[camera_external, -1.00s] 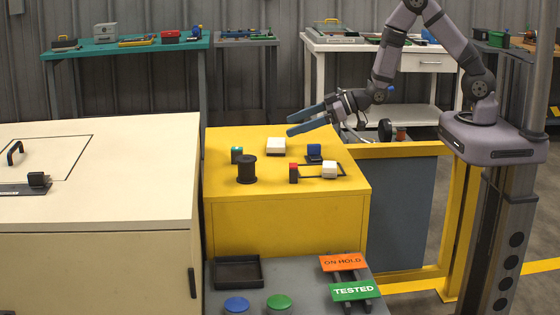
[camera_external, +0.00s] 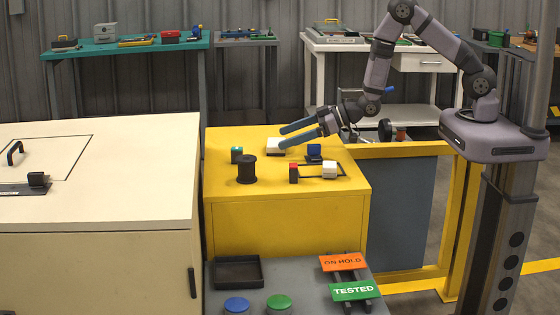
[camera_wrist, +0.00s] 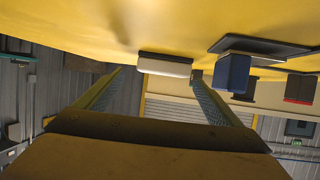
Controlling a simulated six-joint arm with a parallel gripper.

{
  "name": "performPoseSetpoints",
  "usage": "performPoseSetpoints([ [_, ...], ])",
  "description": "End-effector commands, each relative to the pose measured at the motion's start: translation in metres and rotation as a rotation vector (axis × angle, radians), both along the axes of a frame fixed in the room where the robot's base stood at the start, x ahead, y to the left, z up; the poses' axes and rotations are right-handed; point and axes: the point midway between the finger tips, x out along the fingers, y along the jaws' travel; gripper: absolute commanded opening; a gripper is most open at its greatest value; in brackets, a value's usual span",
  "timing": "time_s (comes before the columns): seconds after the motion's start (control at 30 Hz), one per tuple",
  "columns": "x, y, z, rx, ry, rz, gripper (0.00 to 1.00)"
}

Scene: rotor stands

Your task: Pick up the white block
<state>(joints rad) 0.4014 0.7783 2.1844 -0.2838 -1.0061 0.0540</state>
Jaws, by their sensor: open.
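A white block (camera_external: 274,148) sits toward the back of the yellow cabinet top, partly covered by my gripper's fingers in the external view. A second white block (camera_external: 330,169), more cube-like, stands at the front right by a black outline. My gripper (camera_external: 283,137) is open with its two blue fingers pointing left, just over and beside the back white block. In the wrist view, a white block (camera_wrist: 165,65) shows ahead between the fingertips, with nothing held.
A cream cabinet (camera_external: 100,175) is to the left. A dark tray (camera_external: 237,271) lies in front.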

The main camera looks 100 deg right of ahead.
Motion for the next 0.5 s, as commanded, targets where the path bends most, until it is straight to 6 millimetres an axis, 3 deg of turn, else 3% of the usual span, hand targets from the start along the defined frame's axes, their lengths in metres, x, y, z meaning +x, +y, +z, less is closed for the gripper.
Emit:
performPoseSetpoints([
  [0.5, 0.042, -0.001, -0.018, 0.0, 0.001, 0.0, 0.88],
])
